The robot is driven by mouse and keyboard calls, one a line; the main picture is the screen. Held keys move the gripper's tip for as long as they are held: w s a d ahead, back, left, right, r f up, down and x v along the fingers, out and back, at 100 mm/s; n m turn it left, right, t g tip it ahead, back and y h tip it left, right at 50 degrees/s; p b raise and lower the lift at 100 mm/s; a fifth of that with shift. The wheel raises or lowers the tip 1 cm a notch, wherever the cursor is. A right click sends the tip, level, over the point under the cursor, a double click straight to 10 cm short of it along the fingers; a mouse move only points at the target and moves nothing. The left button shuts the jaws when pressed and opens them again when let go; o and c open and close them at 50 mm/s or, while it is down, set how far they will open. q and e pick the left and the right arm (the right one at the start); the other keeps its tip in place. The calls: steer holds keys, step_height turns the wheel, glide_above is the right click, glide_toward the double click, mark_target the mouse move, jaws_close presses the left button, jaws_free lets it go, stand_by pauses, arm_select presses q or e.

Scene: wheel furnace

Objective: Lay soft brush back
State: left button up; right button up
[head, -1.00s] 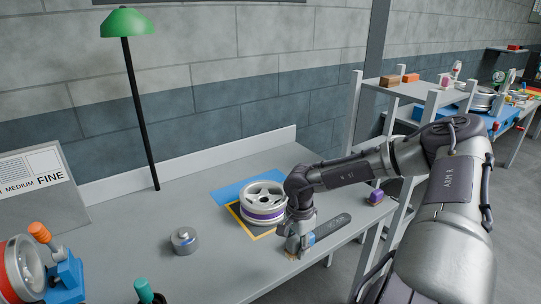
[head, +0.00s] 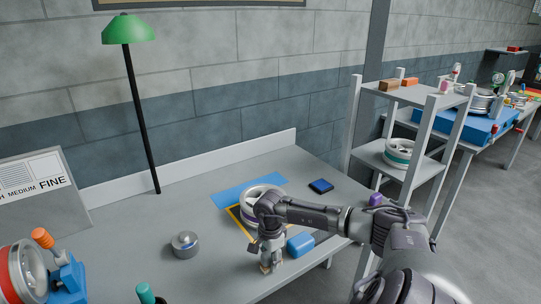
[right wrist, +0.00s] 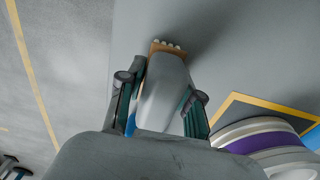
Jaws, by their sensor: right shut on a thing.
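My right gripper (head: 268,268) is low over the front of the grey bench, left of a blue block. It is shut on the soft brush (right wrist: 167,48), whose tan end and pale bristle tufts show beyond the fingers in the right wrist view. In the head view only a small tan bit of it shows below the fingers. Whether the brush touches the bench is unclear. A dark grey strip (head: 321,237) lies on the bench beside the blue block (head: 300,243), partly hidden by my right arm. My left gripper is not in view.
A silver wheel (head: 250,205) stands on a yellow-framed spot just behind my right gripper. A round metal pot (head: 185,244) stands to the left. A dark blue pad (head: 320,186) and a purple block (head: 376,199) lie to the right. A green lamp (head: 129,30) rises at the back.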

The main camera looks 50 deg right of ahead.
steer(key=shift+f, duration=0.3)
steer(key=o, duration=1.1)
steer(key=shift+r, duration=0.3)
step_height(320, 180, up, 10)
steer(key=b, duration=0.2)
steer(key=shift+r+b, duration=0.2)
steer(key=shift+b, duration=0.2)
steer(key=shift+r, duration=0.65)
